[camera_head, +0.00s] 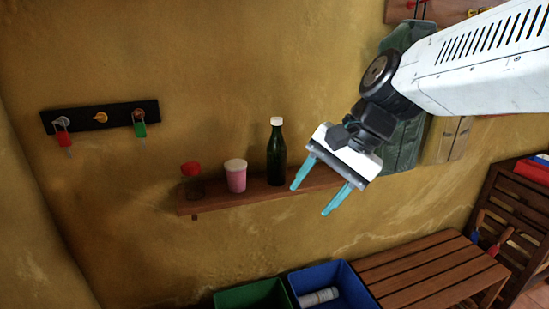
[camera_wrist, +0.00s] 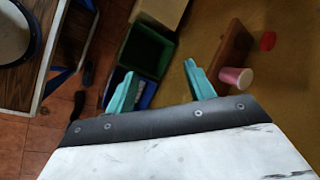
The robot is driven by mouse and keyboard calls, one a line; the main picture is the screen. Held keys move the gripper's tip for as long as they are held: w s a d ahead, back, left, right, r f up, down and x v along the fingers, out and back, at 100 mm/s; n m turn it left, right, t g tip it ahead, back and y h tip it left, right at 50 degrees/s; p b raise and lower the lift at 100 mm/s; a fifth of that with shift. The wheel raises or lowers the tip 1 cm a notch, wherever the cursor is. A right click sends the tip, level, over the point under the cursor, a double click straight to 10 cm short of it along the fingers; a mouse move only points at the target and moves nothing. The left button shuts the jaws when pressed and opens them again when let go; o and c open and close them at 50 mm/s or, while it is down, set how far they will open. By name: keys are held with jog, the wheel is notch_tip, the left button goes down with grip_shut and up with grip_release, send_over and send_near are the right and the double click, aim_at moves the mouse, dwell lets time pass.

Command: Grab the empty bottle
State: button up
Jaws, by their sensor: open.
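A dark green bottle (camera_head: 276,155) with a white cap stands upright on a wooden wall shelf (camera_head: 224,202). I cannot tell from the picture whether it is empty. My gripper (camera_head: 316,200) has two teal fingers spread apart with nothing between them. It hangs to the right of the bottle, in front of the shelf's right part, and appears apart from the bottle. In the wrist view my gripper (camera_wrist: 160,85) shows both teal fingers, and the bottle is not visible there. The shelf (camera_wrist: 232,55) shows beyond the right finger.
A pink cup (camera_head: 236,177) and a red-lidded jar (camera_head: 192,181) stand left of the bottle. Below are a green bin (camera_head: 250,295), a blue bin (camera_head: 345,276) and a slatted wooden bench (camera_head: 420,272). A hook rack (camera_head: 85,119) hangs at left.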

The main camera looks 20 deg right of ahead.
jog(key=w+r+m+t+y, duration=0.25)
jog(key=w+m, duration=0.45)
jog(key=w, duration=0.4)
jog(key=m+t+y, duration=0.2)
jog(key=m+t, duration=0.3)
jog(key=m, duration=0.6)
send_near(280, 119)
jog(key=x, duration=0.4)
jog(key=shift+g, duration=0.25)
jog(key=x, duration=0.7)
jog(key=shift+w, duration=0.3)
grip_shut()
jog(key=shift+r, duration=0.1)
